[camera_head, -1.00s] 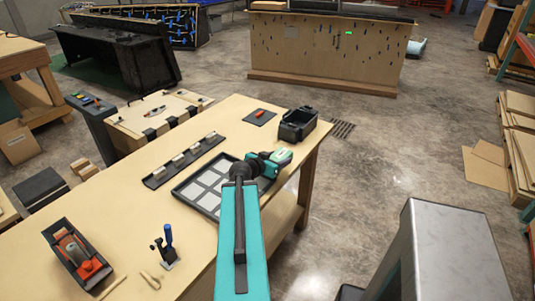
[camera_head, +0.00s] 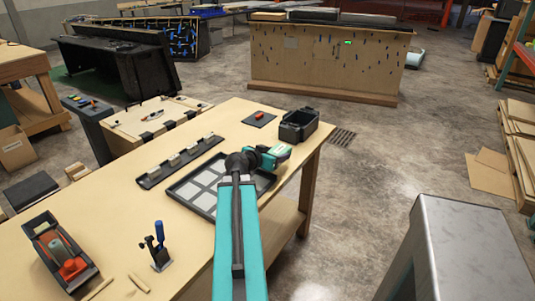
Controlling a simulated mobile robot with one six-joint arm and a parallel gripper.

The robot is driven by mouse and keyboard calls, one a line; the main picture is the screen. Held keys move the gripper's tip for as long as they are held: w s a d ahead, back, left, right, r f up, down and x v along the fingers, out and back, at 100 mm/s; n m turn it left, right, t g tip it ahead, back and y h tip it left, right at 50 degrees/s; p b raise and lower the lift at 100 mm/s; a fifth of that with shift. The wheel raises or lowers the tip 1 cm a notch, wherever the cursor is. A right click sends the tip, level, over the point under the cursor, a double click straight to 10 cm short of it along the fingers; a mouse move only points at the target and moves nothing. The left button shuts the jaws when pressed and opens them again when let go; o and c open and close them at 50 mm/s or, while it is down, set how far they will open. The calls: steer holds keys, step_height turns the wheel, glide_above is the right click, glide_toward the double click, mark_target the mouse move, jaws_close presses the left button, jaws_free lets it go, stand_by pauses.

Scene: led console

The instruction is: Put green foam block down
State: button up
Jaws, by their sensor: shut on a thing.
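My arm reaches away from me over the workbench (camera_head: 110,225). Its end, with my gripper (camera_head: 276,156), is over the right part of the bench, at the far right corner of a black tray with pale square cells (camera_head: 181,189). My gripper is shut on the green foam block. The fingertips are too small and too covered by my wrist to make out. The block's outline cannot be told apart from the teal and green wrist parts. I cannot tell whether it touches the tray.
A black open bin (camera_head: 298,126) stands just beyond my gripper, near the bench's right edge. A dark mat with a red item (camera_head: 260,119) lies left of it. A black strip with pale blocks (camera_head: 180,162) lies left of the tray. The bench front holds an orange tool in a box (camera_head: 58,257).

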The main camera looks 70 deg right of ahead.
steer(key=shift+w+d+f+b, duration=0.1)
steer(key=shift+w+d+b, duration=0.05)
steer(key=shift+b, duration=0.3)
steer(key=shift+w+d+p, duration=0.25)
steer(key=shift+d+p, duration=0.1)
steer(key=shift+d, duration=0.05)
steer(key=shift+w+d+f+p, duration=0.1)
steer(key=shift+w+d+p, duration=0.3)
steer(key=shift+w+d, duration=0.65)
steer(key=shift+w+d+f+p, duration=0.15)
steer(key=shift+w+d+p, duration=0.2)
steer(key=shift+w+d, duration=0.65)
steer(key=shift+w+d+f+p, duration=0.1)
steer(key=shift+w+d+p, duration=0.4)
steer(key=shift+d, duration=0.9)
steer(key=shift+w+d, duration=0.1)
steer(key=shift+w, duration=0.05)
steer(key=shift+w+d, duration=0.15)
steer(key=shift+d, duration=0.05)
steer(key=shift+d+f, duration=0.1)
steer(key=shift+f, duration=0.1)
steer(key=shift+f+p, duration=0.7)
steer(key=shift+f, duration=0.95)
steer(key=shift+f, duration=0.1)
